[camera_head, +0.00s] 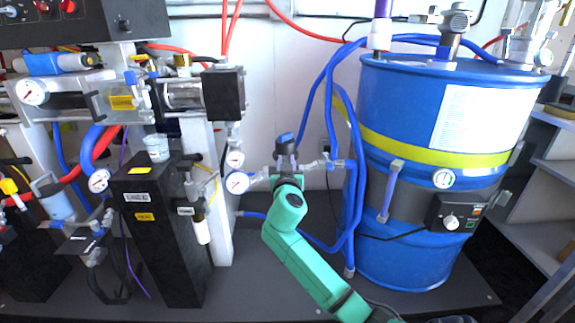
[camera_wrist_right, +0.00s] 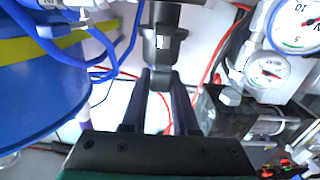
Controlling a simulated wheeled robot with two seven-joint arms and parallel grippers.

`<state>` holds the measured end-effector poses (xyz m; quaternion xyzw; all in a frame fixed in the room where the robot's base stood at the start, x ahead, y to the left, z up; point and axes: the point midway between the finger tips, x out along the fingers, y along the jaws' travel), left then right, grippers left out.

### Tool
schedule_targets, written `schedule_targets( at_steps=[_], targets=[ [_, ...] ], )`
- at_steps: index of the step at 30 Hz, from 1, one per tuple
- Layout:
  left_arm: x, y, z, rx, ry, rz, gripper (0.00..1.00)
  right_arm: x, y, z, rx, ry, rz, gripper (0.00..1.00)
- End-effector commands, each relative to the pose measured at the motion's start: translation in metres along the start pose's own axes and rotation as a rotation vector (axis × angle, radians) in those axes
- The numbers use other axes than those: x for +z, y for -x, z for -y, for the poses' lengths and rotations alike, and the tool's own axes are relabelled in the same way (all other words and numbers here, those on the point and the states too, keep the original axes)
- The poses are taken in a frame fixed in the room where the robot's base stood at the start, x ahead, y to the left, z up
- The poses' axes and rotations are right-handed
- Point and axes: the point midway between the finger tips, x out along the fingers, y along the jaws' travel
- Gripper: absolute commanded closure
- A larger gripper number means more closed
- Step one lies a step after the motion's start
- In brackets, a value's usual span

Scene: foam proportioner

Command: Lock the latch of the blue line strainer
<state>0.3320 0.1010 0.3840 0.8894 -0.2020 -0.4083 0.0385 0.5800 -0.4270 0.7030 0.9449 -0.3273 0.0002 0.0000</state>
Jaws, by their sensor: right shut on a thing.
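The blue line strainer (camera_head: 286,148) is a small dark fitting with a blue top in the blue hose line, left of the blue drum. My right gripper (camera_head: 286,170) is at it, with my green wrist just below. In the right wrist view the strainer (camera_wrist_right: 163,32) shows as a dark body with a hexagonal face. The fingers of my right gripper (camera_wrist_right: 162,78) reach up to it and are shut on a dark part of it. I cannot tell the latch clearly from the body or see its position. My left gripper is out of view.
Pressure gauges (camera_head: 237,182) sit close left of the strainer. The blue drum (camera_head: 405,240) with blue hoses (camera_head: 353,190) stands close on the right. A black cabinet (camera_head: 160,235) stands at left. The grey floor (camera_head: 245,280) in front is mostly clear.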

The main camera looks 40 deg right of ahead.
Motion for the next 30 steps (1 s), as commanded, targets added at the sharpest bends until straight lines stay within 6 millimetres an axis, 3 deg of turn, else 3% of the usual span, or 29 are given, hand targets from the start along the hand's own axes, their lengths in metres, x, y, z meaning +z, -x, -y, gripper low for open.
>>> schedule_targets(
  at_steps=[5, 6, 7, 8, 20, 23, 30],
  targets=[
    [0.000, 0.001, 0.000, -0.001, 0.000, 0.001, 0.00, 0.001, 0.000, 0.000, 0.000, 0.001, 0.002, 1.00],
    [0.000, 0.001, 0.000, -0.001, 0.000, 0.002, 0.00, 0.001, 0.000, 0.000, 0.000, 0.001, 0.002, 0.57],
    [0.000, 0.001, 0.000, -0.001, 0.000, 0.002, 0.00, 0.001, 0.000, 0.000, 0.000, 0.001, 0.002, 0.46],
    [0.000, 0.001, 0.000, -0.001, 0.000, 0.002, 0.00, 0.001, 0.000, 0.000, 0.000, 0.001, 0.002, 0.43],
    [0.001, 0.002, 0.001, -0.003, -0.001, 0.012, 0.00, 0.001, 0.008, 0.001, -0.004, 0.000, 0.002, 0.43],
    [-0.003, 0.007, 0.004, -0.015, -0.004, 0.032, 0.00, 0.001, 0.025, 0.001, -0.004, -0.003, 0.004, 0.43],
    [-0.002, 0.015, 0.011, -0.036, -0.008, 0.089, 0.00, 0.001, 0.090, 0.000, -0.003, -0.003, 0.006, 0.43]
  ],
)
